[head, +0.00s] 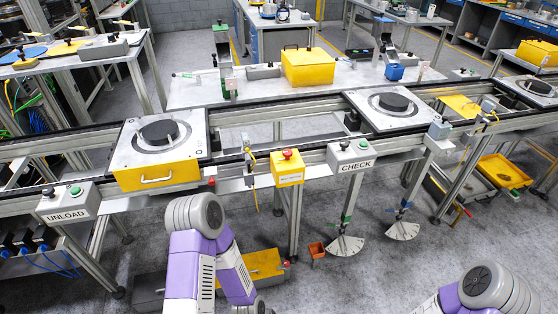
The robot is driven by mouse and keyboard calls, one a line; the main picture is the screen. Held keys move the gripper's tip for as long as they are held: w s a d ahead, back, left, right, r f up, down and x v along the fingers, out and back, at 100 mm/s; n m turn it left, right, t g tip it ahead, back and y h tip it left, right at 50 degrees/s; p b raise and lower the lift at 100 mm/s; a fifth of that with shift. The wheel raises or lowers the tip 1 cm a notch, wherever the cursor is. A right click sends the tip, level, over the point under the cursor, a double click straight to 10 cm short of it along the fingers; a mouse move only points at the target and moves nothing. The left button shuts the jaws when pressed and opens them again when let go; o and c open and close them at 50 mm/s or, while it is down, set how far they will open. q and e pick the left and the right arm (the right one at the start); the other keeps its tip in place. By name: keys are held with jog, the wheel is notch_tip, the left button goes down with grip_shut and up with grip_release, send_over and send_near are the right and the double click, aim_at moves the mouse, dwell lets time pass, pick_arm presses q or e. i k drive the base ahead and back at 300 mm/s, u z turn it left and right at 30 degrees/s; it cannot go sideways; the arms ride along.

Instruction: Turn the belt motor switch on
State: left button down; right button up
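A yellow control box (287,168) with a red mushroom button on top hangs on the near rail of the conveyor, at the middle of the head view. Its front label is too small to read, so I cannot tell if it is the belt motor switch. A grey box (67,201) marked UNLOAD stands at the left of the rail, and a grey box (351,155) marked CHECK is right of the yellow one. Both carry a green button and a dark knob. My two purple arms show at the bottom, but neither gripper is in view.
The conveyor carries pallets with dark discs, one at left (128,152) on a yellow drawer and one at right (371,117). A white table (190,96) with a yellow case (309,67) stands behind. Grey fan-shaped plates (346,246) hang low under the rail.

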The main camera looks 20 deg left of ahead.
aim_at(287, 152)
jog(key=u, duration=2.05)
jog(key=i, duration=0.85)
jog(key=z, duration=1.45)
